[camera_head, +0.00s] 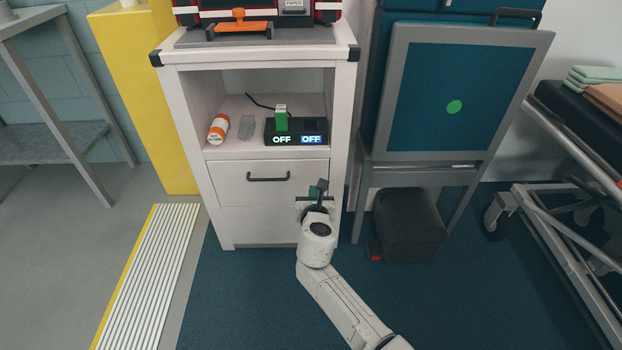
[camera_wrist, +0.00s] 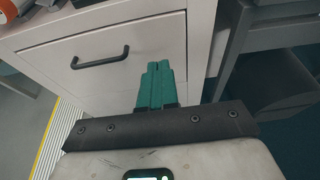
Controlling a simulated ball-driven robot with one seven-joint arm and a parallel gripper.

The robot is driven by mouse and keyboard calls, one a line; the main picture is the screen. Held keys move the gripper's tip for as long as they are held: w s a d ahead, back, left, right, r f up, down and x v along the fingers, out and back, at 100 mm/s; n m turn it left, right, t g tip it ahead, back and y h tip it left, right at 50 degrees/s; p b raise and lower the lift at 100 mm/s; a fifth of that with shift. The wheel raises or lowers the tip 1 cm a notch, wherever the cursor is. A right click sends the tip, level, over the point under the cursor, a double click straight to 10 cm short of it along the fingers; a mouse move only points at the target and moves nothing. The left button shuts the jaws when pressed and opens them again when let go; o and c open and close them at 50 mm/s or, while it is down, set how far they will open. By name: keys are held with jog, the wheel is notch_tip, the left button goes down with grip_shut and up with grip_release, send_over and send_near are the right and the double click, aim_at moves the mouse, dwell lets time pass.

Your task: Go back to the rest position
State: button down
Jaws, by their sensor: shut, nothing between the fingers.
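My gripper (camera_head: 319,188) is in front of the lower right of the white cabinet (camera_head: 341,130), beside the drawer front. In the wrist view my gripper (camera_wrist: 163,68) shows its green fingers together, with nothing between them. The closed drawer (camera_wrist: 120,50) with a dark handle (camera_wrist: 100,57) is behind and to the left of the fingers. My arm reaches up from the bottom of the head view.
The cabinet shelf holds an orange and white bottle (camera_head: 218,129), a grey item (camera_head: 247,127) and a black box (camera_head: 297,132) showing OFF twice. A black bin (camera_head: 410,222) stands right, near a metal cart (camera_head: 560,215). Blue floor lies in front.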

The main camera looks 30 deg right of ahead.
jog(key=shift+s+a, duration=0.1)
jog(key=shift+s, duration=0.1)
jog(key=s+d+f+m+g+y, duration=0.1)
jog(key=s+f+m+g, duration=0.2)
jog(key=s+m, duration=0.7)
jog(key=s+d+f+m+g, duration=0.1)
jog(key=s+f+m+g, duration=0.25)
jog(key=s+m, duration=0.6)
jog(key=s+a+r+m+g+y, duration=0.15)
jog(key=s+m, duration=0.25)
jog(key=s, duration=0.4)
jog(key=s+a+m+g+y, duration=0.2)
jog(key=s+a+m+y, duration=0.1)
jog(key=s, duration=0.5)
jog(key=s+a+r+m+g+y, duration=0.1)
jog(key=s+a+m+y, duration=0.2)
jog(key=s, duration=0.4)
notch_tip(320, 180, up, 25)
jog(key=h+p, duration=0.1)
jog(key=p, duration=2.5)
jog(key=shift+d+m, duration=0.25)
jog(key=shift+m, duration=0.2)
jog(key=shift+r+h, duration=0.1)
jog(key=shift+h, duration=0.15)
